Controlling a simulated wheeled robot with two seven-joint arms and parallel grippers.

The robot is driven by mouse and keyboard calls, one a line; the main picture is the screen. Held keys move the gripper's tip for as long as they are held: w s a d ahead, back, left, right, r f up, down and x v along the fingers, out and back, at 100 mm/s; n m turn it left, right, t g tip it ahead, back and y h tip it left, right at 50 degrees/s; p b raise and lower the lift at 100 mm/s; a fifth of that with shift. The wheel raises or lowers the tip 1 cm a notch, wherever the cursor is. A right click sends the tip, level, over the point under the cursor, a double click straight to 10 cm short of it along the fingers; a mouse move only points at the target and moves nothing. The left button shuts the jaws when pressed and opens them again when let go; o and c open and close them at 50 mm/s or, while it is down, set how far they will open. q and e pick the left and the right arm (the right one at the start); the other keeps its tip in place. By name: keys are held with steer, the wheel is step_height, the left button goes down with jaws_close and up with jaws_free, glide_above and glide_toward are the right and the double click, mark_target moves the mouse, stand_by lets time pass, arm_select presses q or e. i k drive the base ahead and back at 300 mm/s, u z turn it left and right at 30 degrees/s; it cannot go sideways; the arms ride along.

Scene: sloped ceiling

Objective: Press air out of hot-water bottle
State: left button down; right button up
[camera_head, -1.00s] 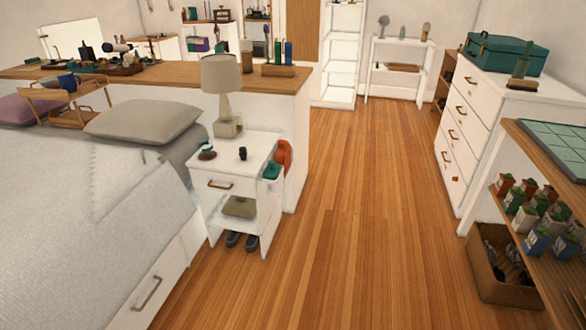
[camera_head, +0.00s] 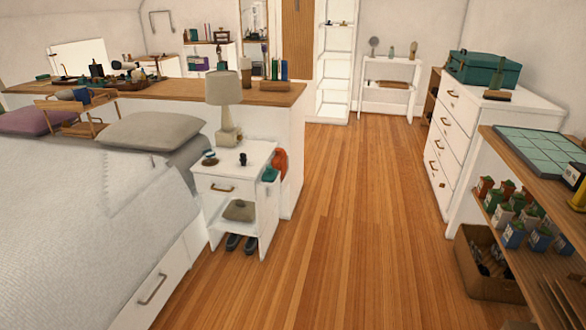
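No thing is clearly recognizable as the hot-water bottle. A rounded orange-red object (camera_head: 280,163) is at the right side of the white nightstand (camera_head: 225,187), partly hidden behind a teal item (camera_head: 270,174); it could be the bottle, but I cannot tell. A flattish beige object (camera_head: 239,210) lies on the nightstand's open shelf, and I cannot tell what it is either. Neither of my grippers is in view.
A bed (camera_head: 80,230) fills the left. A lamp (camera_head: 224,90) stands on the nightstand, with dark shoes (camera_head: 242,243) below. A white dresser (camera_head: 460,150) and a wooden-topped shelf unit (camera_head: 520,155) line the right, above a box (camera_head: 485,265). The wooden floor (camera_head: 345,230) between is clear.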

mark_target(283, 162)
steer(key=z, duration=0.85)
steer(key=i, duration=1.15)
steer(key=z, duration=0.35)
steer(key=i, duration=1.5)
steer(key=u, duration=1)
